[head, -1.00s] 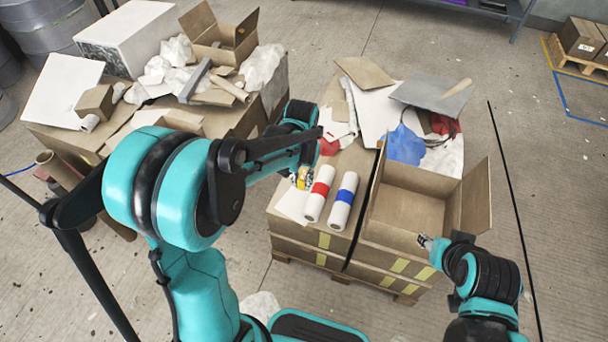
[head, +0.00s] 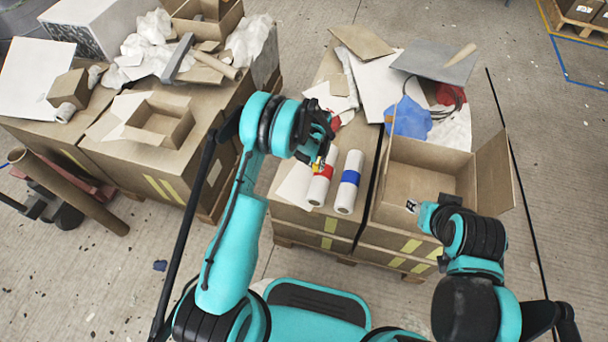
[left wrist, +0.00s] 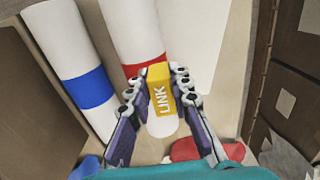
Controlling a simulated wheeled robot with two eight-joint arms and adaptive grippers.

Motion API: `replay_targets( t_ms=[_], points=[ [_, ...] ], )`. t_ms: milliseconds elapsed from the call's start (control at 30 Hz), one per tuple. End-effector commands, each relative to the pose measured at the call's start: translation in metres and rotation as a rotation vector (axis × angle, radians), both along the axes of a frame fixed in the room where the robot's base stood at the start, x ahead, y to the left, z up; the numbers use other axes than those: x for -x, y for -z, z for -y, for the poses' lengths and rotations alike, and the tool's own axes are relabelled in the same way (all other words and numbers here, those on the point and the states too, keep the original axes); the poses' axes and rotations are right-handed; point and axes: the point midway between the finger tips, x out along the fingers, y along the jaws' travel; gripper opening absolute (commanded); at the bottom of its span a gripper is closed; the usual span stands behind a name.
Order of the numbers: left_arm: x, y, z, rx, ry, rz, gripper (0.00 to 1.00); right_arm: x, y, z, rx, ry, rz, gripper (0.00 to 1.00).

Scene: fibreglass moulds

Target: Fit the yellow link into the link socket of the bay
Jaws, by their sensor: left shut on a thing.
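The yellow link (left wrist: 160,92), a small block marked LINK, is between the fingertips of my left gripper (left wrist: 157,82) in the left wrist view. The gripper is shut on it. In the head view my left gripper (head: 322,157) is above the boxes beside the red-banded roll, and only a small bit of the yellow link (head: 317,164) shows. My right gripper (head: 412,206) is at the near edge of the open carton; its jaws are too small to read. I cannot make out the bay or its link socket in either view.
A red-banded white roll (head: 322,178) and a blue-banded white roll (head: 347,184) lie under and beside my left gripper. An open, empty-looking carton (head: 412,170) stands to their right. Sheets and a blue cloth (head: 409,119) lie behind. A cluttered box stack (head: 100,150) is at left.

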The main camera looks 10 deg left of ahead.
Motion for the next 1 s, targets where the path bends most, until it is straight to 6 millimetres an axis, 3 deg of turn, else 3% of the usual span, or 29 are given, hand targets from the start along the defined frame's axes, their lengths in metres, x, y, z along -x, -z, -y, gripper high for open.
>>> replay_targets(
  t_ms=[100,333,533,767,1000],
  points=[
    [0.003,0.023,-0.031,0.0,-0.004,0.0,0.0,0.0,0.016,0.0,0.0,0.0,0.0,0.4],
    [0.007,0.043,-0.069,0.0,-0.002,0.0,0.0,0.0,0.028,0.0,0.0,0.0,0.0,0.4],
    [0.008,0.053,-0.075,0.0,0.001,0.0,0.0,0.0,0.033,0.0,0.0,0.0,0.0,0.4],
    [0.008,0.086,-0.075,0.0,0.001,0.0,0.0,0.0,0.051,0.0,0.0,0.0,0.0,0.4],
    [0.008,0.085,-0.075,0.0,0.001,0.0,0.0,0.0,0.048,0.0,0.0,0.0,0.0,0.4]
  ],
)
